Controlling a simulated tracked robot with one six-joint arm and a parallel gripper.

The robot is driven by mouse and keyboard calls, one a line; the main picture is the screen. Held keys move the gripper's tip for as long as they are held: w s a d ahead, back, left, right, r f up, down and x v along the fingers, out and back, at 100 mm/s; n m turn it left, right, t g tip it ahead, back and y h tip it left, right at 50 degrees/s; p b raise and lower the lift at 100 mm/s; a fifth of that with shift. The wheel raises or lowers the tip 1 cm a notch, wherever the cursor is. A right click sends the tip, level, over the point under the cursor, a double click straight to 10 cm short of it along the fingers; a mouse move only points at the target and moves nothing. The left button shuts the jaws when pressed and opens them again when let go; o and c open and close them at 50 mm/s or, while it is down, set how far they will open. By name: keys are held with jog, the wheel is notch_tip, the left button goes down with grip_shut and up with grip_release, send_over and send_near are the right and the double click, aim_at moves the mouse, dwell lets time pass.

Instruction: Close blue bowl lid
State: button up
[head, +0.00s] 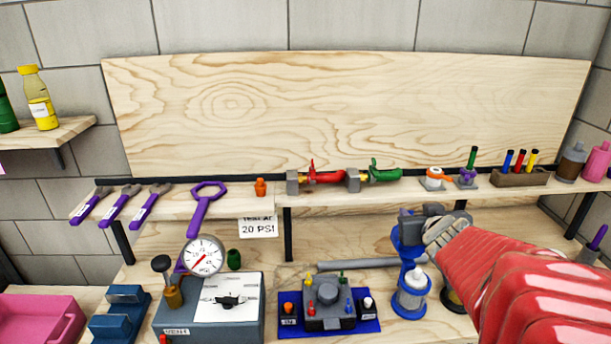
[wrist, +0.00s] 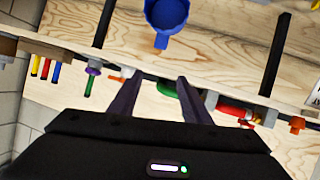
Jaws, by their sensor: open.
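The blue bowl assembly (head: 411,301) stands on the lower bench right of centre, with a pale clear-looking body and blue parts. A blue piece that looks like its raised lid (head: 408,241) shows above it, partly hidden by my gripper. In the wrist view a round blue part with a small tab (wrist: 165,14) lies at the top edge, beyond my fingertips. My gripper (wrist: 159,80) is open and empty, its two dark fingers apart. In the head view my gripper (head: 418,224) is in front of or above the blue piece; contact cannot be told.
A grey bar (head: 365,263) lies behind. The upper shelf holds red (head: 325,175) and green (head: 385,174) valves above the work area.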

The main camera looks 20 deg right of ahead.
aim_at(409, 211)
jog(key=d+f+y, duration=0.1)
jog(key=f, duration=0.1)
jog(key=s+d+f+t+y, duration=0.1)
jog(key=d, duration=0.1)
jog(key=shift+s+d+f+n+y, duration=0.15)
jog(key=shift+d+f+n+y, duration=0.1)
jog(key=shift+f+n+y, duration=0.1)
jog(key=shift+r+x, duration=0.15)
jog(key=shift+x, duration=3.3)
jog(key=shift+r+x, duration=0.15)
jog(key=shift+x, duration=3.3)
jog(key=shift+d, duration=0.1)
jog(key=shift+c, duration=0.2)
